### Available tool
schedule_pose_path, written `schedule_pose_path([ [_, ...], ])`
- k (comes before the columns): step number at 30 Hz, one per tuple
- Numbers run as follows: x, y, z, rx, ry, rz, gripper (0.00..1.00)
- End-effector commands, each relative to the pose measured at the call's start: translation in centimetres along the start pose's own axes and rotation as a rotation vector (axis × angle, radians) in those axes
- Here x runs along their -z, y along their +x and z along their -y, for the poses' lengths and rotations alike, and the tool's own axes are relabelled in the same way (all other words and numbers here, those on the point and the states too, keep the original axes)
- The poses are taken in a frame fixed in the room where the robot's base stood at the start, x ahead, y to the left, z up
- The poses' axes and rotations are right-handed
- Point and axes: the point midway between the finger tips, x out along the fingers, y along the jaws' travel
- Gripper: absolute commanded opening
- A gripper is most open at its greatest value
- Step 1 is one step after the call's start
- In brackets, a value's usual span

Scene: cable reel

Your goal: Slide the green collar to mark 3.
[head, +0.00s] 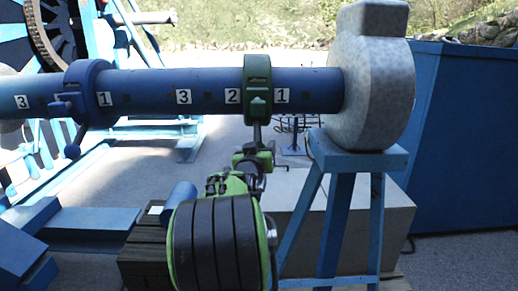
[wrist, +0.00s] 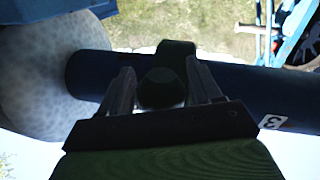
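The green collar (head: 258,88) is around the blue bar (head: 325,90), between the labels 2 (head: 232,97) and 1 (head: 281,96). The mark 3 label (head: 183,97) on this stretch of bar is to the collar's left. My gripper (head: 257,128) is just below the collar in the head view. In the wrist view, the fingers of my gripper (wrist: 162,90) flank the dark green knob (wrist: 160,90) of the collar and appear shut on it. The contact itself is dark and hard to see. Part of the mark 3 label (wrist: 272,121) shows at the right.
A blue collar (head: 88,85) with a hanging lever sits farther left on the bar. A speckled grey flange (head: 372,85) ends the bar at the right, above a blue stand (head: 360,160). The bar between the green collar and mark 3 looks clear.

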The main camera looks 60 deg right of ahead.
Motion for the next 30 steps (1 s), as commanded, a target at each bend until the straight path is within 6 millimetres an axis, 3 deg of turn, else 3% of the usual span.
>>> schedule_pose_path([
  [1, 0.0, 0.0, 0.0, 0.0, 0.0, 0.0, 0.55],
  [12, 0.0, 0.0, 0.0, 0.0, 0.0, 0.0, 0.0],
  [16, 0.0, -0.1, 0.3, 0.002, 0.0, 0.0, 0.0],
  [19, 0.1, -0.2, 1.8, 0.008, -0.002, -0.003, 0.0],
  [30, 2.0, -2.3, 11.8, 0.012, -0.001, -0.002, 0.0],
])
